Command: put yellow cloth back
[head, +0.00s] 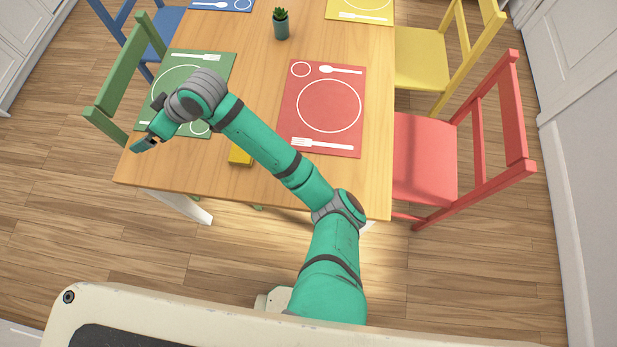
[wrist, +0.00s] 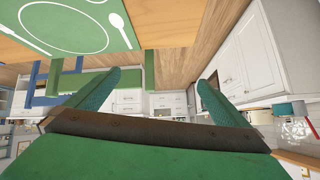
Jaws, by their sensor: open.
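A small folded yellow thing (head: 239,156), which looks like the yellow cloth, lies on the wooden table near its front edge. My arm crosses over it and hides part of it. My gripper (head: 146,141) is open, at the table's left edge by the lower left corner of the green placemat, left of and apart from the yellow thing. In the wrist view my gripper's two teal fingers (wrist: 165,80) stand apart with nothing between them. The yellow thing is not in the wrist view.
The table (head: 260,60) holds the green placemat (head: 215,72), red placemat (head: 342,78), yellow placemat (head: 360,8), blue placemat (head: 222,4) and a small potted plant (head: 281,26). Green (head: 110,85), blue (head: 152,45), yellow (head: 425,60) and red (head: 428,160) chairs flank it. White cabinets (wrist: 240,60) stand beyond.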

